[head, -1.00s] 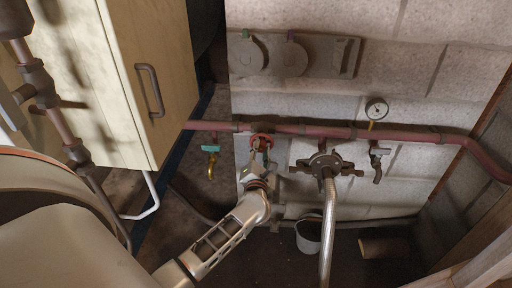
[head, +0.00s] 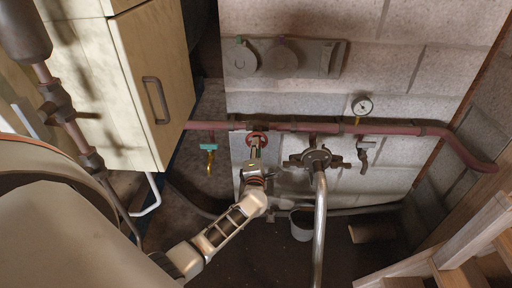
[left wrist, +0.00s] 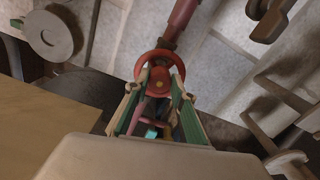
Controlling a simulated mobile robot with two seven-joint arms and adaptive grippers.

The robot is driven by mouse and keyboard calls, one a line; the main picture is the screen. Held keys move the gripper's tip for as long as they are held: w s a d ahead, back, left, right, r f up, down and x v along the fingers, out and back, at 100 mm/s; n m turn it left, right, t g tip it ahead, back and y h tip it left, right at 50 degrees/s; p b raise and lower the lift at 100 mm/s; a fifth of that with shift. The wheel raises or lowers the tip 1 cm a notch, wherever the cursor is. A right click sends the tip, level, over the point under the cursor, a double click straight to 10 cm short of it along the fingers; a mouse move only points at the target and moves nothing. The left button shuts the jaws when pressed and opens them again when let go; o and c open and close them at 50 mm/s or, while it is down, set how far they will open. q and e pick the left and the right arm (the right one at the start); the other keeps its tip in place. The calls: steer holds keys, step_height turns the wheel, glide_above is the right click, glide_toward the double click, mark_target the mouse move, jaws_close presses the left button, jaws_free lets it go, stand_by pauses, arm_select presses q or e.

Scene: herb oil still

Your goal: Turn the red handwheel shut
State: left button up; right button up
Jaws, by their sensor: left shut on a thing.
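The red handwheel (head: 257,138) sits on the reddish pipe along the block wall, left of the middle in the head view. In the left wrist view the fingers of the gripper (left wrist: 160,82) lie over the lower rim, one on each side, shut on the wheel. My right gripper is not in view.
Beside the wheel on the pipe are a teal-handled tap (head: 208,147), a round valve fitting (head: 316,159) with a silver hose (head: 319,225), and a gauge (head: 363,106). A cream cabinet (head: 130,90) stands left. A bucket (head: 301,224) stands on the floor right of my arm.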

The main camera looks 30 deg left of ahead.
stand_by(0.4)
arm_select(q)
steer(key=o, duration=1.1)
steer(key=v, duration=1.2)
